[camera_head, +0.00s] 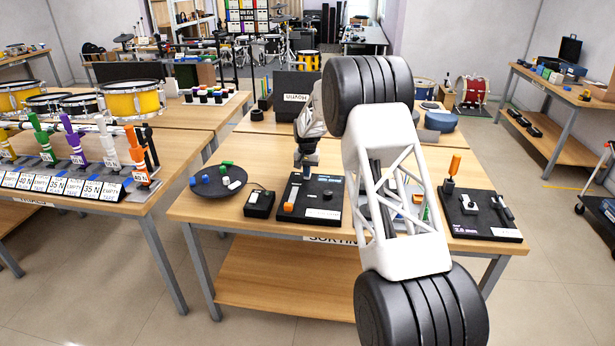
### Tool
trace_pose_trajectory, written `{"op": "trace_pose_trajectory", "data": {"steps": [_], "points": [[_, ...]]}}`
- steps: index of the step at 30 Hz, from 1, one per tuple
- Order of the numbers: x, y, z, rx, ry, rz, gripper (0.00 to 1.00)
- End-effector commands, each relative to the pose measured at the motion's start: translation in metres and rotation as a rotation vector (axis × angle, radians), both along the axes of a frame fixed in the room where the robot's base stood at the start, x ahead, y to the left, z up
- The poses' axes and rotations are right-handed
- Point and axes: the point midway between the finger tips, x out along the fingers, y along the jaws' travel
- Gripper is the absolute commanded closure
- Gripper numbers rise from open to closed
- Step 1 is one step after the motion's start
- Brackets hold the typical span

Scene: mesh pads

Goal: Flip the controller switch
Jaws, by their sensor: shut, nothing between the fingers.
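My gripper (306,163) points down over the back part of a black controller panel (300,216) on the middle table. Its fingers look closed, with nothing seen between them. The panel has a small orange piece (288,207) at its front left, a dark knob-like piece (327,194) and a white label (322,213). Which piece is the switch is too small to tell. I cannot tell whether the fingertips touch the panel. My white and black arm links cover the table to the right of the panel.
A dark round tray (217,192) with blue, green and white pieces and a small black box (259,203) stand left of the panel. A black board (487,228) with an upright orange-handled lever (453,165) is at the right. Bare wood shows along the table's front edge.

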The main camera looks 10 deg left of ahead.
Motion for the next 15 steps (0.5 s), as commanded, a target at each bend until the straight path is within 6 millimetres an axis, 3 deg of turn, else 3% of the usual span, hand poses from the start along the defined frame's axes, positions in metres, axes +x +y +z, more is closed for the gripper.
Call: {"op": "trace_pose_trajectory", "data": {"steps": [15], "points": [[-0.0002,-0.0001,-0.0058,0.0,0.001,0.0,1.0]]}}
